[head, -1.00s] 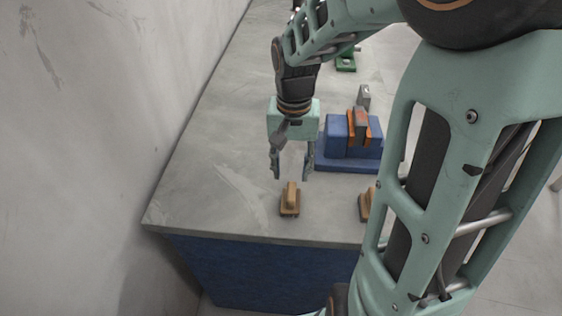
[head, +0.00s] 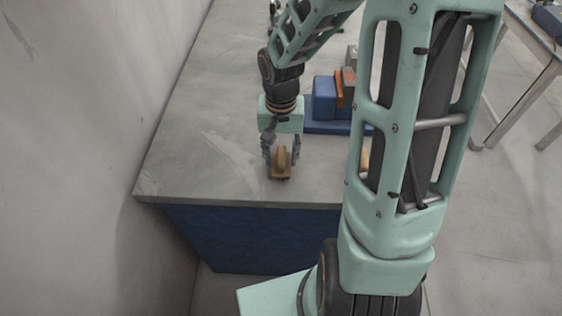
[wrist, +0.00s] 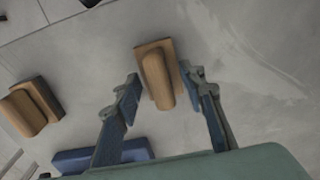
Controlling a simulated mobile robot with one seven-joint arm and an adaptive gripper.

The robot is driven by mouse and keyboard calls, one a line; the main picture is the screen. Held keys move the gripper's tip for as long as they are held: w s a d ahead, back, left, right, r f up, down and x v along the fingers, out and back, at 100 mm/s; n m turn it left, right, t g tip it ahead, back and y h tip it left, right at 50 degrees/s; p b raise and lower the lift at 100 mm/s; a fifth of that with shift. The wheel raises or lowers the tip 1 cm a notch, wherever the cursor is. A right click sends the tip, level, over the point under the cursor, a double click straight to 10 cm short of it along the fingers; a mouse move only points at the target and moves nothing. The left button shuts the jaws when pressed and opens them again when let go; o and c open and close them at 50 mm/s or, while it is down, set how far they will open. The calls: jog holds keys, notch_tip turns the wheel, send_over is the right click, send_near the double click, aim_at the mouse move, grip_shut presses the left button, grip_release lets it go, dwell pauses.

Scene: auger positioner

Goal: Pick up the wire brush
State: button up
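A wooden brush (head: 281,166) with a rounded tan handle block on a flat brown base lies on the grey bench top near its front edge. In the wrist view the brush (wrist: 157,80) shows from above, between my fingertips. I take it for the wire brush; no bristles show. My gripper (head: 281,158) points down at it, open, one finger on each side of the handle. In the wrist view my gripper (wrist: 160,84) is close to the brush, with a narrow gap at the left finger; contact at the right finger is unclear.
A second, similar wooden block (wrist: 31,107) lies to the left in the wrist view; in the head view my arm mostly hides it. A blue fixture (head: 325,105) with orange parts stands behind and right of my gripper. The bench top (head: 190,150) is clear to the left.

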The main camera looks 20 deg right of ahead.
aim_at(281, 154)
jog(key=shift+c, duration=0.5)
grip_shut()
notch_tip(281, 154, up, 10)
jog(key=shift+r, duration=0.1)
jog(key=c, duration=0.5)
grip_release()
grip_shut()
